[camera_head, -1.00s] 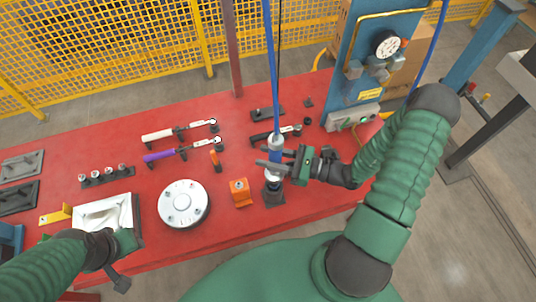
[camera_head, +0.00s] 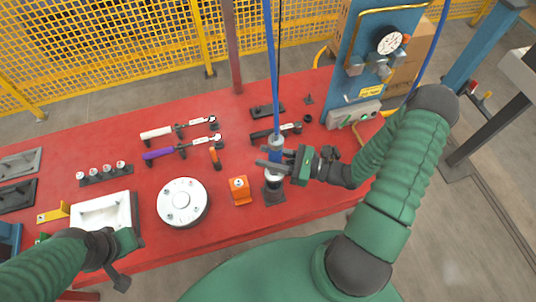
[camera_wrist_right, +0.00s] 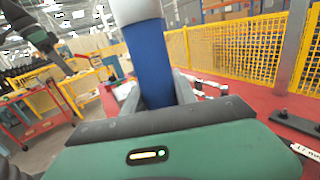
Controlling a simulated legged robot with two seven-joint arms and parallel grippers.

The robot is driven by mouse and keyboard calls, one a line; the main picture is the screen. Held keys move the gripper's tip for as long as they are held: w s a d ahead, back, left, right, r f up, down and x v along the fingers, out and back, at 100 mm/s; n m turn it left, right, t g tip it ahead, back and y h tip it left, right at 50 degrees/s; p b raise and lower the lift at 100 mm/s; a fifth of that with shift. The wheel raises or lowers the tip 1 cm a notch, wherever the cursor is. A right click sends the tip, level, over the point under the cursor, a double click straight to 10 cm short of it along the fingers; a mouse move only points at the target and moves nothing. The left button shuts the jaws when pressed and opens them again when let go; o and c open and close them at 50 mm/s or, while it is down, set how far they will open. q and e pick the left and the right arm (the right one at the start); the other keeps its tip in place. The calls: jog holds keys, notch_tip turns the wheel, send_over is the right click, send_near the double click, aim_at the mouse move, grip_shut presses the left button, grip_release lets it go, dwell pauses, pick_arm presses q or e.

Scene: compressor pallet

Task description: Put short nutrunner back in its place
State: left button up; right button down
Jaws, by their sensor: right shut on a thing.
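The short nutrunner (camera_head: 276,153) is an upright blue and silver tool with a blue hose running up from its top. Its lower end is at a dark square holder (camera_head: 274,195) on the red table; I cannot tell whether it is fully seated. My right gripper (camera_head: 276,165) is shut on the nutrunner's body. In the right wrist view the blue body (camera_wrist_right: 151,62) stands between the fingers. My left gripper (camera_head: 122,262) is low at the left, near the white tray, away from the nutrunner; its jaws are unclear.
The red table (camera_head: 225,222) holds a round white flange (camera_head: 182,203), an orange block (camera_head: 239,190) close left of the holder, a white tray (camera_head: 103,213) and several torque wrenches (camera_head: 180,152). A blue gauge panel (camera_head: 370,70) stands at the back right.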

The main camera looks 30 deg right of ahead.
jog(key=shift+f+b, duration=2.5)
jog(key=shift+f, duration=0.85)
dwell(0.6)
jog(key=c, duration=0.9)
grip_release()
jog(key=shift+f, duration=0.15)
jog(key=b+v, duration=0.3)
jog(key=v, duration=1.4)
